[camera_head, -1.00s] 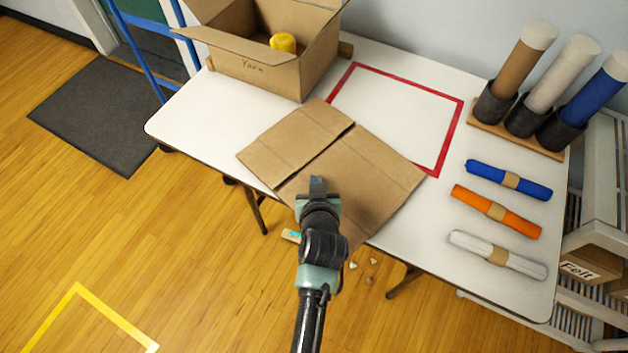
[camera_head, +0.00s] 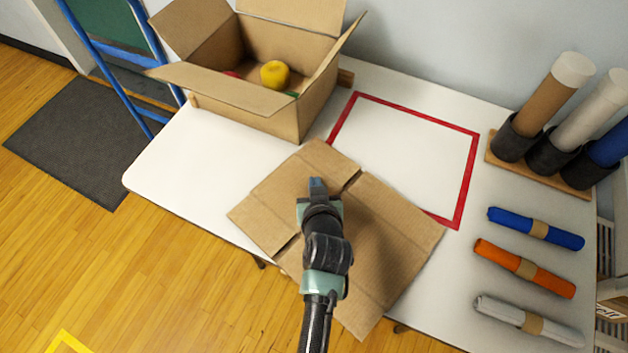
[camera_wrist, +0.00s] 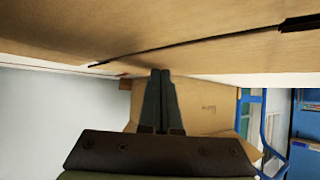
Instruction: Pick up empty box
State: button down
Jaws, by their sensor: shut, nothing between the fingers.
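A flattened brown cardboard box (camera_head: 385,240) lies on the white table, partly over its front edge and touching the lower right of the red outline. A seam or gap runs across it. My gripper (camera_head: 317,184) is over the sheet near that gap, shut and empty. In the wrist view the shut fingers (camera_wrist: 158,100) point along the cardboard (camera_wrist: 190,30), which fills the top of the picture. I cannot tell whether they touch it. My arm hides part of the sheet.
An open box (camera_head: 235,90) at the back left holds a yellow ball (camera_head: 274,74) and small red and green items. The red outline (camera_head: 470,165) is mostly bare inside. Blue (camera_head: 535,228), orange (camera_head: 524,267) and white (camera_head: 527,320) rolls lie right, below upright tubes (camera_head: 548,95).

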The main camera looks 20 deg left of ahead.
jog(key=shift+s+d+f, duration=0.15)
jog(key=shift+s+f, duration=0.05)
jog(key=shift+f, duration=0.1)
jog(key=shift+s+d+f+p, duration=0.1)
jog(key=shift+s+d+p, duration=0.2)
jog(key=shift+s, duration=0.3)
jog(key=shift+s+d+f+p, duration=0.15)
jog(key=shift+s+d, duration=0.15)
jog(key=shift+s, duration=0.25)
jog(key=shift+r, duration=0.1)
jog(key=shift+r+p, duration=0.8)
jog(key=shift+r, duration=0.05)
jog(key=shift+w+a, duration=0.1)
jog(key=shift+a, duration=0.05)
